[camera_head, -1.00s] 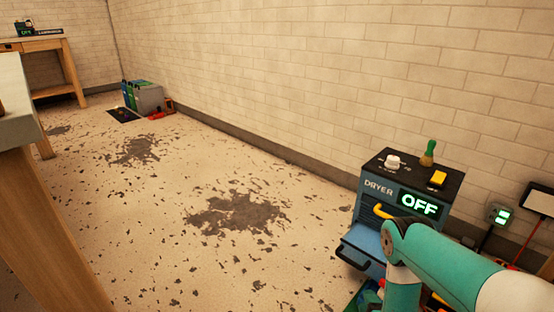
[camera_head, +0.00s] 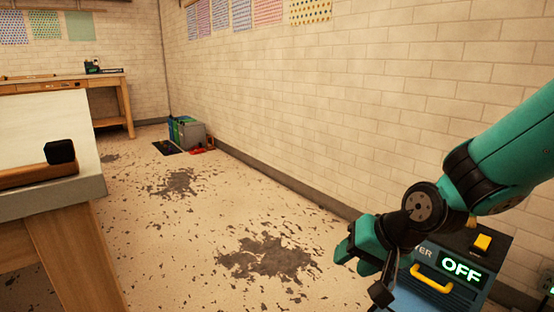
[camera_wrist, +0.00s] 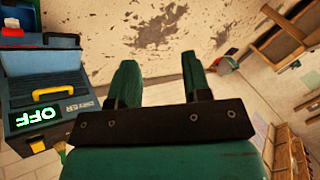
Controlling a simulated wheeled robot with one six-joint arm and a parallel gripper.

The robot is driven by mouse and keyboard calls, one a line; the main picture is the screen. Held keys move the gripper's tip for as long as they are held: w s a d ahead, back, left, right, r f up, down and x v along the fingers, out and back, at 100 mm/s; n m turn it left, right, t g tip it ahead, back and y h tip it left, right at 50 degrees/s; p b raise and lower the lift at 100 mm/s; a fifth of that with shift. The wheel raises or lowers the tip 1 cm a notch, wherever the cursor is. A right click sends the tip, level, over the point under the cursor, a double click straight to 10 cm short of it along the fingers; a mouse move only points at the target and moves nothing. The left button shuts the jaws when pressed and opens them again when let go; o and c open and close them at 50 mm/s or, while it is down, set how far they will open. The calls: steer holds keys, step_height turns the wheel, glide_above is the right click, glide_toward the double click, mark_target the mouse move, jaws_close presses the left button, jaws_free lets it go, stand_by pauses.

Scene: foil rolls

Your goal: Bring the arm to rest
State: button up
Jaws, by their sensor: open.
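My arm comes in from the right of the head view, green with black joints. My gripper (camera_head: 372,270) hangs in front of the dryer, over the floor. The blue dryer (camera_head: 449,293) has a yellow handle and a display that reads OFF. My arm hides part of its top and left side. The dryer also shows at the left of the wrist view (camera_wrist: 50,108).
A workbench (camera_head: 60,112) with a black-headed tool (camera_head: 60,152) stands at the left. Another bench (camera_head: 110,82) is at the back left. Boxes (camera_head: 187,133) sit on the floor by the brick wall. The stained floor (camera_head: 190,215) in the middle is clear.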

steer(key=s+d+r+n+g+h+p, duration=0.15)
steer(key=s+r+n, duration=0.35)
steer(key=s, duration=0.5)
steer(key=s+a+r+n+g+y, duration=0.1)
steer(key=s+r+n+g, duration=0.3)
steer(key=s, duration=0.7)
step_height(320, 180, up, 39)
steer(key=w+p, duration=0.1)
steer(key=p, duration=3.6)
steer(key=shift+d+t+p, duration=0.15)
steer(key=shift+t+p, duration=0.25)
steer(key=shift+t, duration=0.05)
steer(key=shift+h, duration=0.25)
